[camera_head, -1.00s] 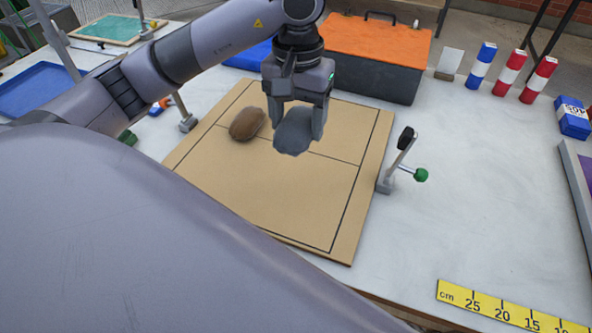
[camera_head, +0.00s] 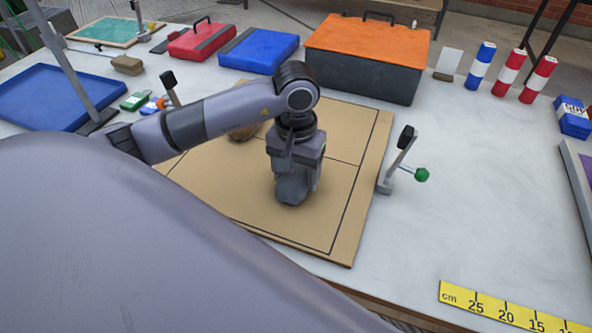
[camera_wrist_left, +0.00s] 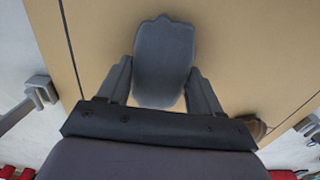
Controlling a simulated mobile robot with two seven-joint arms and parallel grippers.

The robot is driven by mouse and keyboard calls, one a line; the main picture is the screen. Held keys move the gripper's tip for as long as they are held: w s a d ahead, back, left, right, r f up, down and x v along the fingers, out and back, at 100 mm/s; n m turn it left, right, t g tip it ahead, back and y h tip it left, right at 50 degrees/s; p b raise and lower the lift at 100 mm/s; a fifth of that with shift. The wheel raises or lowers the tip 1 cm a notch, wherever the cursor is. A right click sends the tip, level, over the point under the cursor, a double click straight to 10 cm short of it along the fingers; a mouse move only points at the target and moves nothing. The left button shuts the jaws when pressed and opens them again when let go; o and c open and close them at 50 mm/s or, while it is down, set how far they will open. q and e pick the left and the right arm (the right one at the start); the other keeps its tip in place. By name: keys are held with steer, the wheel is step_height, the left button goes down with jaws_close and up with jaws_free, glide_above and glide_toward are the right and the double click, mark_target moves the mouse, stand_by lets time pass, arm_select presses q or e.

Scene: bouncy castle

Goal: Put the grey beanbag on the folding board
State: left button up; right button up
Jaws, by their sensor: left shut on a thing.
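The grey beanbag (camera_head: 291,190) is between the fingers of my left gripper (camera_head: 297,184), over the near half of the tan folding board (camera_head: 335,218). In the left wrist view the beanbag (camera_wrist_left: 164,62) sits between the two fingers, with the board (camera_wrist_left: 245,50) behind it. My left gripper is shut on it, low over the board; I cannot tell whether the beanbag touches the board. A brown beanbag (camera_head: 243,133) lies on the board's far half, partly hidden by my arm. My right gripper is not in view.
A clamp with a green knob (camera_head: 400,165) stands at the board's right edge. A dark box with an orange lid (camera_head: 365,65) is behind the board. Striped cans (camera_head: 509,73) stand at the back right. A yellow ruler (camera_head: 510,311) lies at the front right.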

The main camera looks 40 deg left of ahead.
mark_target(296, 173)
arm_select(q)
steer(key=shift+r, duration=0.1)
steer(key=shift+f+b, duration=0.2)
steer(key=shift+b, duration=0.1)
steer(key=o, duration=1.4)
steer(key=shift+r+p, duration=0.2)
steer(key=shift+p, duration=0.1)
steer(key=shift+r, duration=0.35)
step_height(296, 173, up, 11)
steer(key=shift+r, duration=0.15)
